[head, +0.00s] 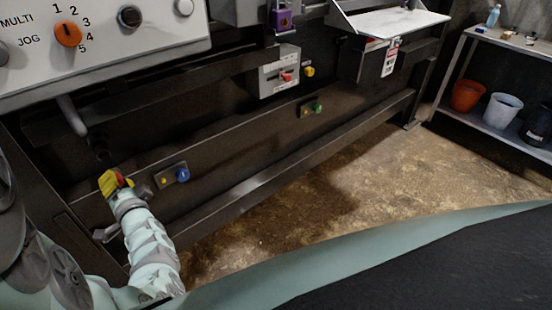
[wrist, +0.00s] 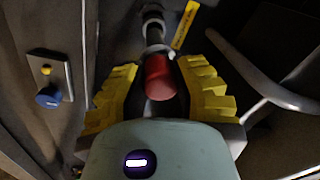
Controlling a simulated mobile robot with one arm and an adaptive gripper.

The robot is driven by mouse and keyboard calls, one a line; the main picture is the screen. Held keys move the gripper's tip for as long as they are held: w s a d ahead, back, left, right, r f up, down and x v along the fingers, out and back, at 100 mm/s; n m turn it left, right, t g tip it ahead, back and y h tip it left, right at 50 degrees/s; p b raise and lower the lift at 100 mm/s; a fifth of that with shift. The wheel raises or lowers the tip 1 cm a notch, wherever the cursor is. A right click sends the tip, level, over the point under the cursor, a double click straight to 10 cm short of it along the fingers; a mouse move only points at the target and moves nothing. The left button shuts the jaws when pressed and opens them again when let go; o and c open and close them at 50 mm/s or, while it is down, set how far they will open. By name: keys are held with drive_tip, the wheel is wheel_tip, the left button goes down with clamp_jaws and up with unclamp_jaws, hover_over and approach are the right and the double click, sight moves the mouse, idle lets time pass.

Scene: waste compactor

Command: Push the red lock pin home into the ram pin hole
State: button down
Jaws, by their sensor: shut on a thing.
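The red lock pin (wrist: 159,78) lies between the two yellow ribbed fingers of my gripper (wrist: 160,67) in the wrist view. My gripper is shut on its red end. Beyond the red end, a pale metal part runs in line with it toward a dark round fitting (wrist: 152,14). I cannot tell how deep the pin sits, and the ram pin hole itself is not clearly visible. In the head view, my gripper (head: 115,182) is at the lower left, close to the dark machine frame, with a bit of red showing at its fingers.
A small plate with a blue knob (head: 183,174) and a yellow button is right of my gripper. A yellow strip (wrist: 186,25) is beside the fitting. A curved grey bar (wrist: 255,75) is at the right in the wrist view. The floor (head: 290,205) is clear.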

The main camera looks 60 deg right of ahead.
sight(109, 165)
drive_tip(key=shift+f+b+x, duration=0.1)
drive_tip(key=shift+b+x, duration=1.05)
drive_tip(key=shift+x, duration=1.15)
drive_tip(key=shift+f+b+x, duration=0.15)
drive_tip(key=shift+b+x, duration=0.95)
drive_tip(key=shift+x, duration=1.2)
idle(0.5)
drive_tip(key=shift+d, duration=0.1)
drive_tip(key=c, duration=0.7)
unclamp_jaws()
drive_tip(key=shift+c, duration=0.2)
drive_tip(key=shift+c, duration=0.5)
drive_tip(key=shift+s+p, duration=0.65)
drive_tip(key=shift+s, duration=0.1)
drive_tip(key=shift+p+v, duration=1.3)
drive_tip(key=shift+v, duration=1.45)
drive_tip(key=shift+f, duration=0.15)
